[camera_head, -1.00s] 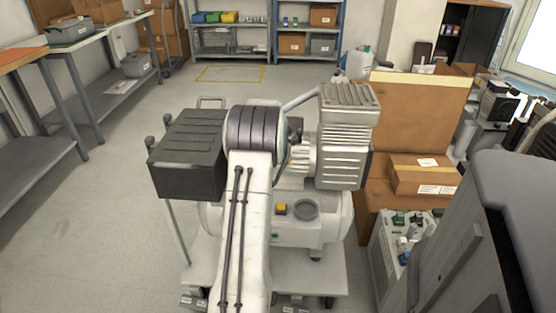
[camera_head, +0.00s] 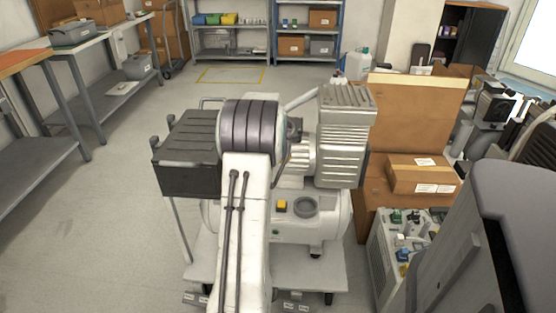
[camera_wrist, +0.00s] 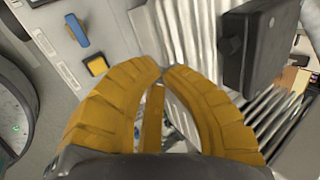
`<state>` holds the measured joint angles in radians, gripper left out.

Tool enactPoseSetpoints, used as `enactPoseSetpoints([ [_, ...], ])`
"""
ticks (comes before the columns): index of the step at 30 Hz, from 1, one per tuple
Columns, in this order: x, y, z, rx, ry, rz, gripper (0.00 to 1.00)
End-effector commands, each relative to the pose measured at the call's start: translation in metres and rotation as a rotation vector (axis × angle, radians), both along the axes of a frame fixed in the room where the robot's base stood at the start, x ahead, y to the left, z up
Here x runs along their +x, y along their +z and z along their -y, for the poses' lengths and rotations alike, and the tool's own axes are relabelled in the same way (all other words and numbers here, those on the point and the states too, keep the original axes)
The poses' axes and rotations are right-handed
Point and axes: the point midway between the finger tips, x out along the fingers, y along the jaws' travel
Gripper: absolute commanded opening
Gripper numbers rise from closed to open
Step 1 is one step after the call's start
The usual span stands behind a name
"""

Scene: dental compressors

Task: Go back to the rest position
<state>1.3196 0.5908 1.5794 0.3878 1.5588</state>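My gripper (camera_wrist: 163,72) shows in the wrist view with its two yellow fingers bowed and their tips together. Nothing is seen between the tips. It is hidden in the head view behind my own arm. A dental compressor stands in front of me, with a finned grey motor head (camera_head: 343,135) and a light tank (camera_head: 318,226). A yellow switch (camera_head: 281,204) is on its front. In the wrist view, metal fins (camera_wrist: 190,40), a black box (camera_wrist: 258,45), a yellow button (camera_wrist: 97,66) and a blue lever (camera_wrist: 77,30) lie beyond the fingers.
The compressor is on a wheeled cart (camera_head: 325,268). Cardboard boxes (camera_head: 425,174) and a light unit with fittings (camera_head: 392,262) stand close at right. Workbenches (camera_head: 40,165) line the left, shelves (camera_head: 228,42) the back. The floor (camera_head: 110,220) at left is clear.

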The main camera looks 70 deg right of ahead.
Motion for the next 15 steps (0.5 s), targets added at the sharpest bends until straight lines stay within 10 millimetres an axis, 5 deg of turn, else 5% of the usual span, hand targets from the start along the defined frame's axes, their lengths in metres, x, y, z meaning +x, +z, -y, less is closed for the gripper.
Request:
enactPoseSetpoints([
  [6,-0.005,0.032,-0.018,-0.004,-0.001,0.000,0.00],
  [15,-0.009,0.052,-0.032,-0.002,-0.001,0.000,0.00],
])
